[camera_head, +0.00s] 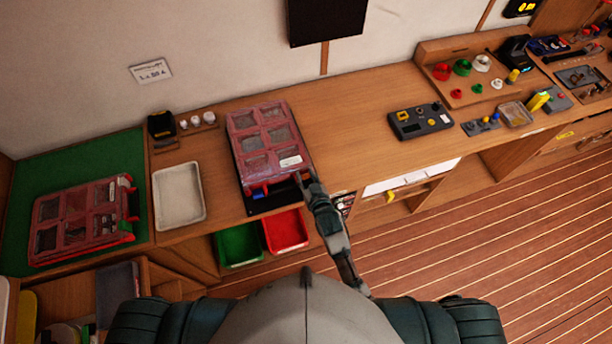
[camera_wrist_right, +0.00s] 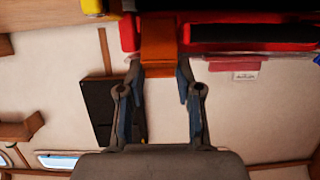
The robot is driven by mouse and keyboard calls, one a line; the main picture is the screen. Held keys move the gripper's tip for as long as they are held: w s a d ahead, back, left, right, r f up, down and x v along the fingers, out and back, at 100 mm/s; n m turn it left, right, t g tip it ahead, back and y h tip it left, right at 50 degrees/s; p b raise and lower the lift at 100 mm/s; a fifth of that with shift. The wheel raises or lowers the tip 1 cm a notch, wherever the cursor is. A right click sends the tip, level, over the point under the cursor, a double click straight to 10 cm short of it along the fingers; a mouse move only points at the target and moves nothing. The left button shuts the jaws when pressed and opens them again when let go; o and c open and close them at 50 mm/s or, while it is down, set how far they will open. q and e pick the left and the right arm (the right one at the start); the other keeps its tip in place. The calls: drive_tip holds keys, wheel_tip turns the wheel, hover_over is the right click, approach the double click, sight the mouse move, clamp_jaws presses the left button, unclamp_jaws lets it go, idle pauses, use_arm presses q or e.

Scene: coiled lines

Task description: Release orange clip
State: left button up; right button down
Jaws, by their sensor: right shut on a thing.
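A red organiser case (camera_head: 235,126) with clear windows lies on the wooden bench, on a dark base (camera_head: 278,195). My right gripper (camera_head: 303,183) is at the case's near right edge. In the right wrist view, the orange clip (camera_wrist_right: 158,42) sits on the case's red edge (camera_wrist_right: 240,33). The fingertips of my right gripper (camera_wrist_right: 160,70) stand on either side of the clip's lower end, and the gripper is shut on it. In the head view, the clip is too small or hidden behind the gripper to make out. My left gripper is not in view.
A second red case (camera_head: 80,218) lies on a green mat (camera_head: 105,155) at the left. A white tray (camera_head: 178,195) stands between the cases. Green (camera_head: 238,246) and red (camera_head: 286,231) bins are below the bench edge. The bench right of the case is clear up to a dark control box (camera_head: 420,121).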

drive_tip(key=t+b, duration=0.1)
drive_tip(key=s+f+t+b, duration=0.1)
drive_tip(key=b, duration=0.1)
drive_tip(key=f+t+y+b, duration=0.1)
drive_tip(key=b, duration=0.1)
drive_tip(key=shift+s+d, duration=0.2)
drive_tip(key=shift+s, duration=0.1)
drive_tip(key=shift+r+t+b, duration=0.1)
drive_tip(key=shift+t+b, duration=0.35)
drive_tip(key=shift+t, duration=0.05)
drive_tip(key=c, duration=0.8)
unclamp_jaws()
drive_tip(key=shift+r, duration=0.1)
drive_tip(key=shift+o, duration=0.2)
drive_tip(key=v, duration=1.2)
